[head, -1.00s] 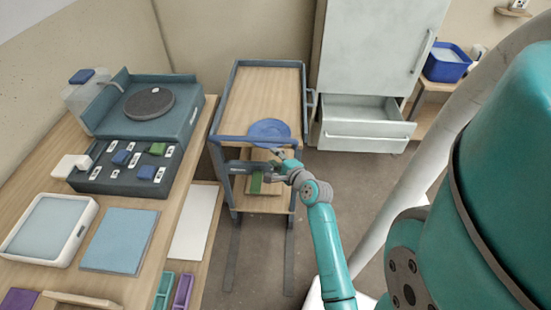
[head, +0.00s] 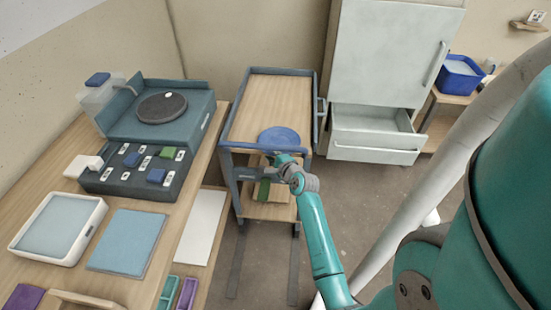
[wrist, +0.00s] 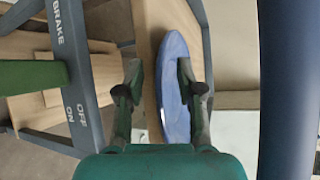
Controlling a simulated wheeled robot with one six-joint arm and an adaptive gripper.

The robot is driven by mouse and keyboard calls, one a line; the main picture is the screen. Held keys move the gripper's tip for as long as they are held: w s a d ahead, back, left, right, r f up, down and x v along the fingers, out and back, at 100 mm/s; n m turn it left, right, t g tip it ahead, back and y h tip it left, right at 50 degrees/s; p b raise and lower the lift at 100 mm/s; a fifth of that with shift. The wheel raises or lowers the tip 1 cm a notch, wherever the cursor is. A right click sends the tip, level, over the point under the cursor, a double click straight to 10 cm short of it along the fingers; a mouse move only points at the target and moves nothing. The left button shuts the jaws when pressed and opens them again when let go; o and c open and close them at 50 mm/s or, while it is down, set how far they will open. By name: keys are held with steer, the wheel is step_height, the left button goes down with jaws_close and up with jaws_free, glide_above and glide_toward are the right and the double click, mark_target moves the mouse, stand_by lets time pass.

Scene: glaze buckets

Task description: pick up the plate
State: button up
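The blue plate (head: 280,138) lies on the wooden top of the trolley, at its near right corner. In the wrist view the plate (wrist: 173,90) appears nearly edge-on between my two fingers. My gripper (head: 284,157) is at the near side of the trolley, by the plate's near rim. In the wrist view my gripper (wrist: 162,80) is open. Its right finger overlaps the plate's edge in the picture, while a gap shows between the left finger and the plate. I cannot tell whether the right finger touches it.
A lower shelf holds a green item (head: 264,190). A workbench with a turntable (head: 162,107) stands left. A cabinet with an open drawer (head: 375,135) stands right.

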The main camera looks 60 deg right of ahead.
steer(key=shift+w+d+f, duration=0.1)
steer(key=shift+w+d, duration=0.1)
steer(key=shift+w, duration=0.1)
jaws_close()
steer(key=shift+a, duration=0.1)
